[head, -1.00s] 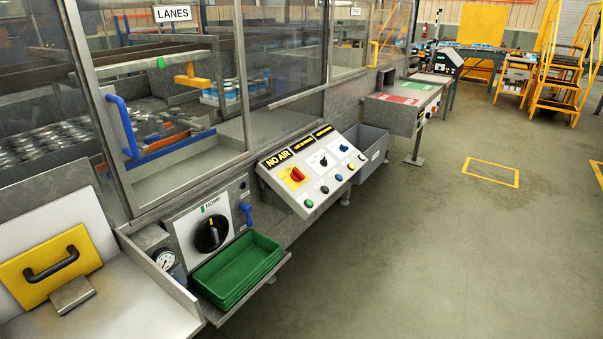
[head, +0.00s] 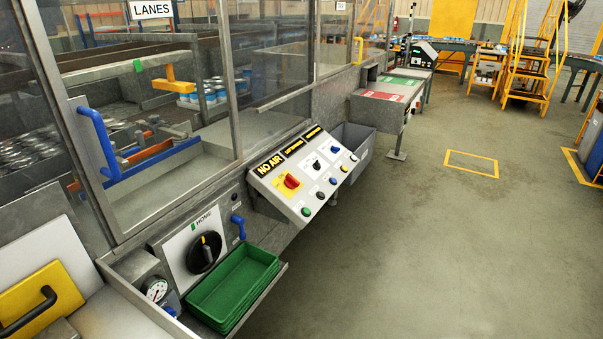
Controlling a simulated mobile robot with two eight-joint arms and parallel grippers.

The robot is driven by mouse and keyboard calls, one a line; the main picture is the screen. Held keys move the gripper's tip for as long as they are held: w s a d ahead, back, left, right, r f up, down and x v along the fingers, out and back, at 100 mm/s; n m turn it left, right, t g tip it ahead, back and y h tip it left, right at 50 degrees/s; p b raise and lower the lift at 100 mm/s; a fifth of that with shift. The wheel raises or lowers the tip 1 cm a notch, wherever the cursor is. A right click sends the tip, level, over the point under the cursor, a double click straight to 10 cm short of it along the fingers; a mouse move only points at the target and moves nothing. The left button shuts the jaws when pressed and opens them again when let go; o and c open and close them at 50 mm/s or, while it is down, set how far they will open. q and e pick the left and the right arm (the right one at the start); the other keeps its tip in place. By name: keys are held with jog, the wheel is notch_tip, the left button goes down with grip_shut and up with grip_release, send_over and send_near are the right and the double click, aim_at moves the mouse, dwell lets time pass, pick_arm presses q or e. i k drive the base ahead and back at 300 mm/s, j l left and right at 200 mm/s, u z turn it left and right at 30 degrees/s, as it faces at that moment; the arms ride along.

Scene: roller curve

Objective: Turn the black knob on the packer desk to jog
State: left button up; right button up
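A sloped grey control desk (head: 268,184) stands in the middle of the head view. The small labels by the knobs are too fine to read. A larger black knob (head: 203,252) with a pale pointer sits on a separate white plate marked HOME, nearer and to the left. Neither of my grippers is in view.
A green tray (head: 234,286) sits on a ledge below the HOME plate. A blue handle (head: 99,143) juts from the glazed guard at left. A grey bin (head: 352,147) stands behind the desk. The floor right of the desk is clear.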

aim_at(317, 166)
jog(key=k, duration=0.45)
jog(key=i+l+z, duration=0.25)
jog(key=i, duration=0.4)
jog(key=i+z, duration=0.2)
jog(key=i, duration=0.45)
jog(key=i+u, duration=0.4)
jog(key=i+l+u, duration=0.15)
jog(key=u, duration=0.2)
jog(key=i+l+u, duration=0.25)
jog(key=i+u, duration=0.4)
jog(key=u, duration=0.3)
jog(key=i+l, duration=0.05)
jog(key=l, duration=0.05)
